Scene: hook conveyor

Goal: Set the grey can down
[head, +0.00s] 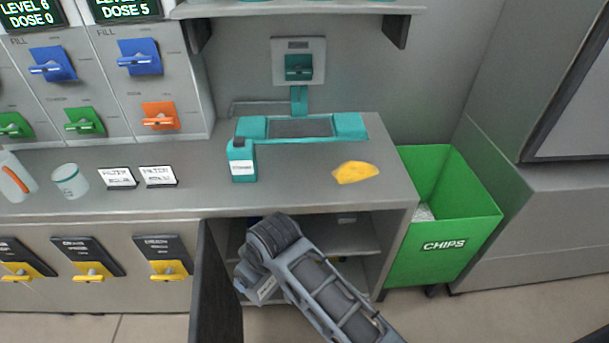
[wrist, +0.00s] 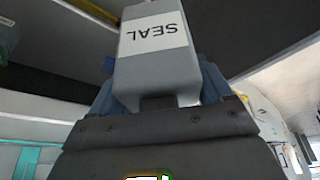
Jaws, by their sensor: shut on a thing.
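The grey can (wrist: 158,75) with a white SEAL label fills the middle of the wrist view. Its label reads upside down there. My gripper (wrist: 157,90) is shut on the can, with blue fingers showing on both sides of it. In the head view my arm reaches into the open cupboard under the counter, in front of its shelves (head: 355,234). A white label shows low beside my wrist there, but the can is mostly hidden. I cannot tell whether the can touches a surface.
The dark cupboard door (head: 216,290) stands open left of my arm. The counter (head: 290,185) above carries a teal bottle (head: 242,162), a yellow cloth (head: 355,172) and a white cup (head: 70,181). A green CHIPS bin (head: 440,225) stands at the right.

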